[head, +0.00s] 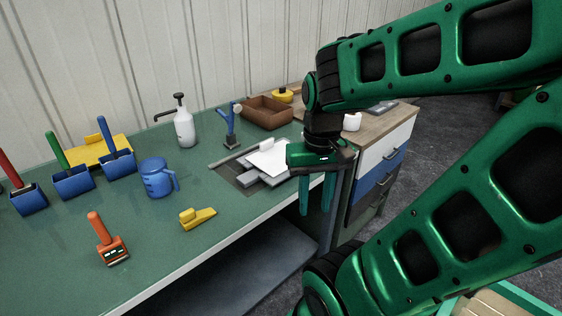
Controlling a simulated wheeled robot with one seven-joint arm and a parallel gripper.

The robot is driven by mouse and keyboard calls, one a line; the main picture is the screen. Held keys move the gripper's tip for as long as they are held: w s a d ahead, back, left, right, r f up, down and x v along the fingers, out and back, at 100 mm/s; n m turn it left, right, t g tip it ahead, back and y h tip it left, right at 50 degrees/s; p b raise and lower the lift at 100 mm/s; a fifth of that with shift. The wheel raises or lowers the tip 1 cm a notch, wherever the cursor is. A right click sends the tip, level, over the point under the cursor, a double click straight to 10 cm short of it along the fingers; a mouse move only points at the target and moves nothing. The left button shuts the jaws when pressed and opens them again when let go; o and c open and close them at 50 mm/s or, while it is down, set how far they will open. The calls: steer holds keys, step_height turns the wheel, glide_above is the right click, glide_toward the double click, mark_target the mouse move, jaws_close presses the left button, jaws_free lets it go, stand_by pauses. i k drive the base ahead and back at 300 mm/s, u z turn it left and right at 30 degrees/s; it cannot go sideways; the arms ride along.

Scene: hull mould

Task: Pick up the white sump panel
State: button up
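A thin white panel (268,159), which looks like the sump panel, lies on grey blocks on a dark mat (227,172) near the right end of the green bench. My gripper (315,206) hangs with its green fingers pointing down, just right of the panel and by the bench's front edge. The fingers are apart with nothing visible between them, and they do not touch the panel. The gripper body stands close to the panel's right end in the picture and may hide a little of it.
The green bench (200,240) also holds a white pump bottle (184,128), a blue jug (156,180), a yellow tool (198,217), an orange-handled tool (108,243) and several blue bins. A brown tray (267,112) stands behind. A drawer cabinet (385,160) stands right.

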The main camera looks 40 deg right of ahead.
mark_target(269, 159)
steer(key=z, duration=0.45)
steer(key=k, duration=1)
steer(key=z, duration=1.3)
steer(key=i, duration=1.2)
steer(key=u, duration=0.7)
steer(key=i, duration=0.75)
steer(key=u, duration=0.55)
